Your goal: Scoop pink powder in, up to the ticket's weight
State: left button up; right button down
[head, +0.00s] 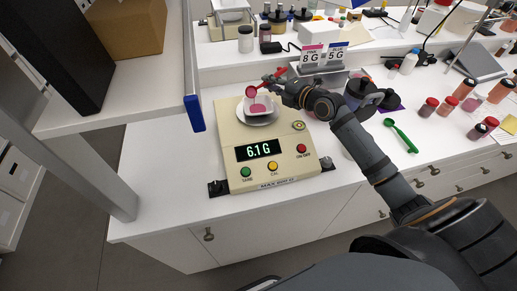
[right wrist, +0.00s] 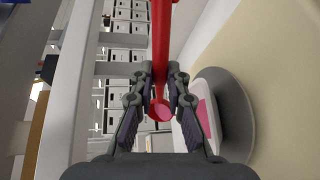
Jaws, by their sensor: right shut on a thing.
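My right gripper (head: 285,88) is shut on a red scoop (head: 251,93), held over the scale's pan. In the right wrist view the scoop's red handle (right wrist: 161,45) runs between the fingers, with pink in its rounded end. A white weighing boat (head: 248,112) with pink powder (head: 260,107) sits on the round pan (head: 258,122) of the cream scale (head: 228,130). The scale's display (head: 260,150) reads 6.1 G. My left gripper is not in view.
A green scoop (head: 400,135) lies on the white counter to the right. Several red-capped jars (head: 465,89) stand farther right. A dark object (head: 365,93) is right of my right wrist. A shelf with a blue end (head: 194,113) rises close left of the scale.

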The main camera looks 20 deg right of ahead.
dwell(0.9)
jog(key=shift+f+b, duration=0.15)
jog(key=shift+b, duration=0.45)
jog(key=shift+s+d+t+b, duration=0.1)
jog(key=shift+t+b, duration=0.2)
jog(key=shift+b, duration=0.65)
dwell(0.7)
jog(key=shift+b, duration=0.85)
dwell(0.9)
